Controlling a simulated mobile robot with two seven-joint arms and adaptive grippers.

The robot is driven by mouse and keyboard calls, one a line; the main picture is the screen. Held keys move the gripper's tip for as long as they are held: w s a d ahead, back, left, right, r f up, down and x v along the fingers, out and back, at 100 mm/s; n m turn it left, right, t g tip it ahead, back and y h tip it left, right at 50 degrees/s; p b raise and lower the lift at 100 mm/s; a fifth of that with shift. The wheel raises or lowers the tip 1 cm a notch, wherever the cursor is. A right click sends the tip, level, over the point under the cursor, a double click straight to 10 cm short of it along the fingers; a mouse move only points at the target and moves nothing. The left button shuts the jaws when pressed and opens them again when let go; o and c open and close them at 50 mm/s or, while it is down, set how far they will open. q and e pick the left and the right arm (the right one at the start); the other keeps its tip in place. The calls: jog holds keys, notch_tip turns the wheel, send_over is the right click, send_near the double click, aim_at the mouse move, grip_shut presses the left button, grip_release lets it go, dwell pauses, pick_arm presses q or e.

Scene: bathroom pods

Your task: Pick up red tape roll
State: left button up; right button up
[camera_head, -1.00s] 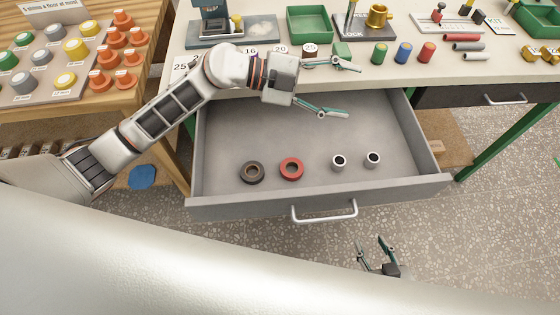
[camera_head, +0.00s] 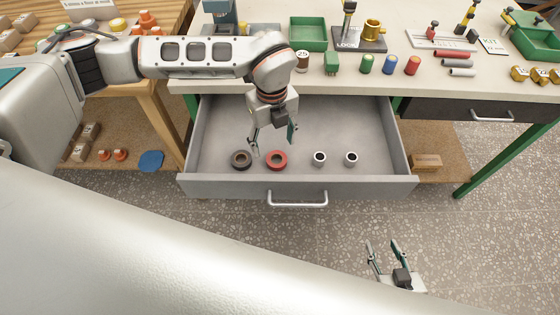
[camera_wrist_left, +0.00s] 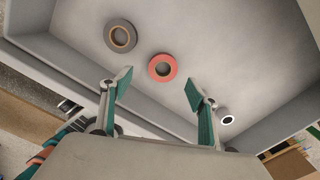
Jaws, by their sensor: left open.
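The red tape roll (camera_head: 276,160) lies flat in the open grey drawer (camera_head: 224,122), between a dark grey tape roll (camera_head: 241,160) and two small white-and-black cylinders. In the left wrist view the red tape roll (camera_wrist_left: 162,68) shows just beyond the fingertips, near the middle of the gap. My left gripper (camera_head: 272,142) is open and empty, pointing down into the drawer above the rolls, apart from the red one. In the left wrist view its fingers (camera_wrist_left: 157,82) are spread wide. My right gripper (camera_head: 384,246) is open and empty, in front of the drawer over the floor.
The white cylinders (camera_head: 319,158) and (camera_head: 351,159) stand right of the red roll. The drawer's front wall and handle (camera_head: 297,199) are close to the rolls. The tabletop (camera_head: 440,82) with coloured cylinders and a green tray (camera_head: 308,33) overhangs the drawer's back. The drawer's right side is bare.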

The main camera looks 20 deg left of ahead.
aim_at(277, 159)
pick_arm(q)
jog(key=shift+f, duration=0.95)
jog(key=f, duration=0.5)
jog(key=shift+d, duration=0.4)
jog(key=shift+w, duration=0.1)
jog(key=c, duration=1.1)
